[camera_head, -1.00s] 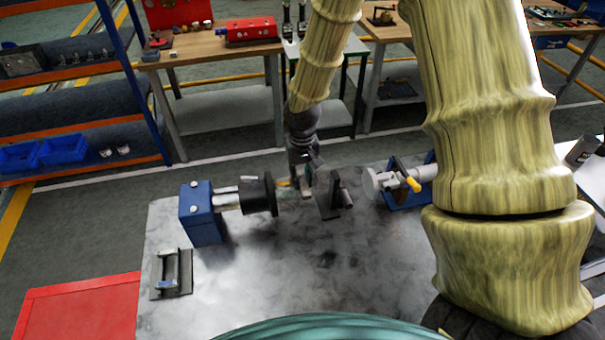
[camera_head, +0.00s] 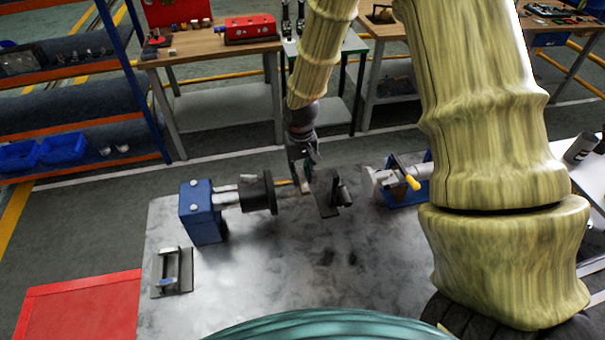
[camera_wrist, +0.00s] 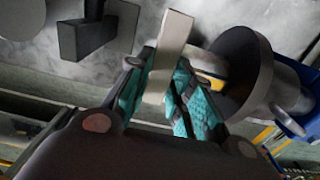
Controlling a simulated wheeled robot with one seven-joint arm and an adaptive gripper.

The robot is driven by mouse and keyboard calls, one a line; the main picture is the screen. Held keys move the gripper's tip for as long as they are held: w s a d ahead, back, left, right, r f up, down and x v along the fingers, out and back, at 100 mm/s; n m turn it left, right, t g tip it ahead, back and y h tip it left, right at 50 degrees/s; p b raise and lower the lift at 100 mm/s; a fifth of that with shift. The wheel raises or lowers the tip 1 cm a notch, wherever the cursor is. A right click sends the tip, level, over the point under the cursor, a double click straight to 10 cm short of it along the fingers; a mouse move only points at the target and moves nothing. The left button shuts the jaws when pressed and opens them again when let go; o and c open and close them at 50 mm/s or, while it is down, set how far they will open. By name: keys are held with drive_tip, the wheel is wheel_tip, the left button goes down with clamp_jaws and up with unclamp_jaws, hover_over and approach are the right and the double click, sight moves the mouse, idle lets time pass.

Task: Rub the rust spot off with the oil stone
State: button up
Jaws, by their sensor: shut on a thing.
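My gripper (camera_head: 304,180) is over the metal table, between a dark round flange (camera_head: 258,192) and a dark bracket (camera_head: 326,196). In the wrist view my gripper (camera_wrist: 165,95), with teal finger pads, is shut on a pale flat bar, the oil stone (camera_wrist: 171,48). The stone's far end points away from the fingers. The dark flange (camera_wrist: 238,70) is close on the right, with a short shaft with a yellow band (camera_wrist: 213,72) beside the stone. I cannot tell whether stone and shaft touch. I cannot make out the rust spot; the fingers and stone hide part of the shaft.
A blue bearing block (camera_head: 202,213) carries the flange's shaft on the left. A grey cylinder with a yellow handle (camera_head: 413,184) stands on the right. A small holder (camera_head: 172,272) sits front left on the metal table (camera_head: 270,285). The table's front middle is clear.

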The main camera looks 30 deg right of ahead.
drive_tip(key=shift+s+a+r, duration=0.1)
drive_tip(key=shift+s+a, duration=0.1)
drive_tip(key=shift+s, duration=0.4)
drive_tip(key=shift+s+a+r, duration=0.1)
drive_tip(key=shift+s+a, duration=0.05)
drive_tip(key=shift+s, duration=0.4)
drive_tip(key=shift+w+d+f+p, duration=0.1)
drive_tip(key=shift+w+d+p, duration=0.1)
drive_tip(key=shift+w, duration=0.4)
drive_tip(key=shift+w+d+f+p, duration=0.1)
drive_tip(key=shift+w+d+p, duration=0.05)
drive_tip(key=shift+w, duration=0.45)
drive_tip(key=shift+s+a+f, duration=0.1)
drive_tip(key=shift+s+a, duration=0.1)
drive_tip(key=shift+s, duration=0.4)
drive_tip(key=shift+s+a, duration=0.15)
drive_tip(key=shift+s, duration=0.45)
drive_tip(key=shift+w+d, duration=0.15)
drive_tip(key=shift+w, duration=0.45)
drive_tip(key=shift+w+d, duration=0.15)
drive_tip(key=shift+w, duration=0.4)
drive_tip(key=shift+s+p, duration=0.1)
drive_tip(key=shift+p, duration=0.2)
